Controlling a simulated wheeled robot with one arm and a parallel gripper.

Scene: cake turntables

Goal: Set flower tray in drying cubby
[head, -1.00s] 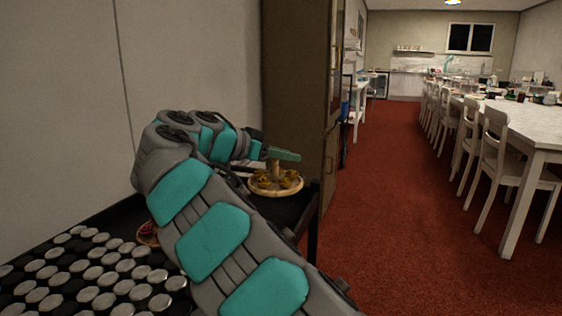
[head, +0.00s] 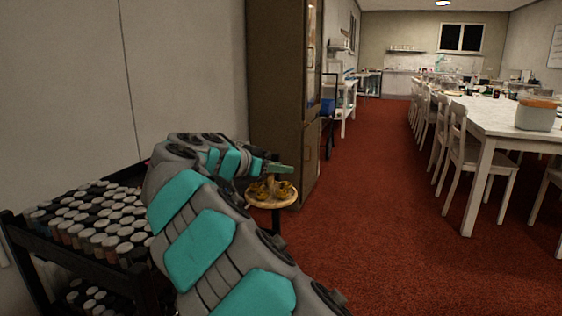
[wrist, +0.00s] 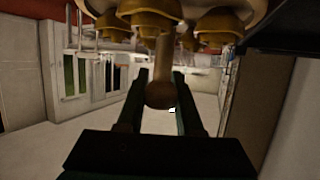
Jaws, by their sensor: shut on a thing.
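The flower tray (head: 262,203) is a round, pale wooden tray with several yellow-brown flower cups around a central post. My gripper (head: 280,169) is shut on the post's top, above the tray. In the wrist view the post's round knob (wrist: 160,95) sits between my gripper's fingers (wrist: 158,84), and the tray's cups (wrist: 150,18) fill the top edge. A dark post shows just below the tray in the head view; I cannot tell whether the tray touches anything there. I cannot make out a drying cubby in either view.
A black rack (head: 70,255) full of white-capped jars (head: 85,220) stands at the left by the wall. A tall brown cabinet (head: 278,90) stands behind the tray. White chairs (head: 460,155) and a long white table (head: 505,116) are at the right. Red carpet (head: 375,220) between is open.

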